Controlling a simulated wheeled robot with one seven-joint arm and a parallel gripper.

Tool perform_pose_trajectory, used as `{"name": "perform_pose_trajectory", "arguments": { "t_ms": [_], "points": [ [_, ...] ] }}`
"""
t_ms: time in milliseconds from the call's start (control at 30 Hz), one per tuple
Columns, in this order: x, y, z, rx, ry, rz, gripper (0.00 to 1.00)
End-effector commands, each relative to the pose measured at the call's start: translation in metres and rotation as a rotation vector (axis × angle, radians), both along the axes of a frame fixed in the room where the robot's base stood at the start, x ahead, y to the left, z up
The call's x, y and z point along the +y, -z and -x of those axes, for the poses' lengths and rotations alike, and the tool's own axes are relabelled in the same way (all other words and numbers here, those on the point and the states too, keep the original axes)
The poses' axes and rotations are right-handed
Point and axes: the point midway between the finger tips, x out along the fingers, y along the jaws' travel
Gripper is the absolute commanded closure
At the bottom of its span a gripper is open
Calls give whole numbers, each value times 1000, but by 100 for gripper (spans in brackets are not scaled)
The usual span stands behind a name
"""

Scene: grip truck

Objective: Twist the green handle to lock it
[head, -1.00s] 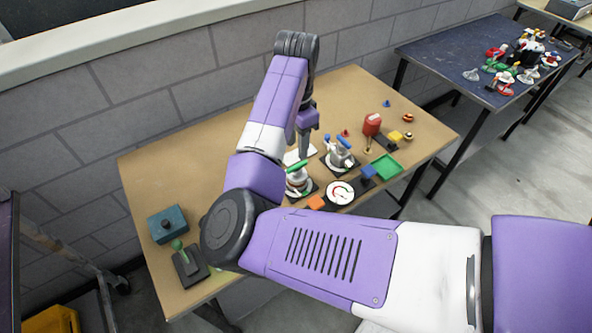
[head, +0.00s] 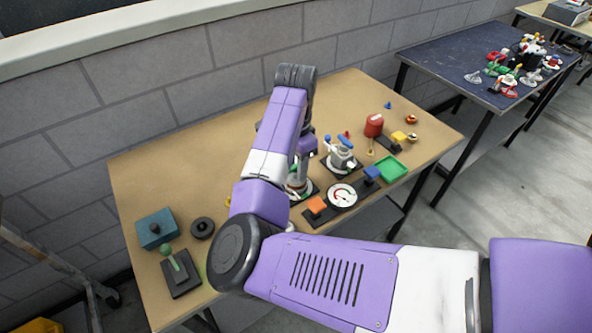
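A white round-based device (head: 308,189) stands on a dark plate on the tan table, partly behind my arm.
A similar white device with blue and red parts (head: 341,158) stands just right. A green-knobbed lever (head: 178,268) and a teal box (head: 156,229) stand at the left. The table's back left is clear.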

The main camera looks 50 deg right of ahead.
Motion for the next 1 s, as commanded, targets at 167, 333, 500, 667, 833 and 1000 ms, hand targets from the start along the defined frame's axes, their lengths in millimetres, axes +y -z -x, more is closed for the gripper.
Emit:
{"name": "perform_pose_trajectory", "arguments": {
  "t_ms": [167, 333, 500, 667, 833, 1000],
  "points": [
    [0, 0, 0, 0, 0, 0, 80],
    [0, 0, 0, 0, 0, 0, 100],
    [0, 0, 0, 0, 99, 0, 100],
    [0, 0, 0, 0, 201, 0, 100],
    [0, 0, 0, 0, 329, 0, 100],
    [0, 0, 0, 0, 428, 0, 100]
  ]
}}
